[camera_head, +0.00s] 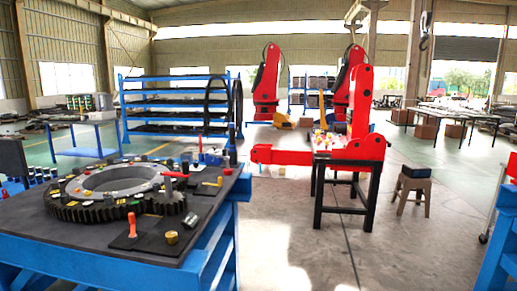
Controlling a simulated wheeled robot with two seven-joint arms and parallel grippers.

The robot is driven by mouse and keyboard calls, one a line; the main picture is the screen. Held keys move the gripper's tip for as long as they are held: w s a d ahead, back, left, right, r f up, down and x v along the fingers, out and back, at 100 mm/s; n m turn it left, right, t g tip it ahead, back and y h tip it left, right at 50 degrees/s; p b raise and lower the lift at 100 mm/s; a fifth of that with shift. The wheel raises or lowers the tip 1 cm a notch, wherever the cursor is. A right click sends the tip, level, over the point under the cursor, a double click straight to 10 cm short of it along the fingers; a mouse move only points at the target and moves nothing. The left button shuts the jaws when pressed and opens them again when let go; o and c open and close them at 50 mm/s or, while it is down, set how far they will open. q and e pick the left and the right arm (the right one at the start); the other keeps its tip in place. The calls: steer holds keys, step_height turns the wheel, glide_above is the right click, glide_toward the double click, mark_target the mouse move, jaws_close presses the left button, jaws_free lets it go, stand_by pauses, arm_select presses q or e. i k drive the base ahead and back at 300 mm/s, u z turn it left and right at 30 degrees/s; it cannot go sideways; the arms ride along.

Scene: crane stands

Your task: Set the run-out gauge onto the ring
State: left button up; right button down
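The ring (90,210) is a large dark toothed ring lying flat on the dark-topped blue workbench at the left, with many small coloured parts on its upper face. I cannot tell for sure which item is the run-out gauge. An orange-handled piece (132,226) stands upright on a dark plate in front of the ring. A dark piece with a red bar (174,178) stands at the ring's right edge. A yellow-handled piece (213,182) lies on a dark plate to the right of it. Neither of my grippers is in view.
Two small brass-coloured cylinders (172,237) lie near the workbench's (120,250) front right. A red crane-like arm (310,156) extends over a dark stand (345,190) at centre right. The floor (290,230) right of the workbench is clear.

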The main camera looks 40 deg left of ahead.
mark_target(215, 153)
steer(key=u, duration=0.2)
steer(key=i, duration=2.05)
steer(key=u, duration=1.7)
steer(key=i, duration=0.95)
steer(key=u, duration=0.9)
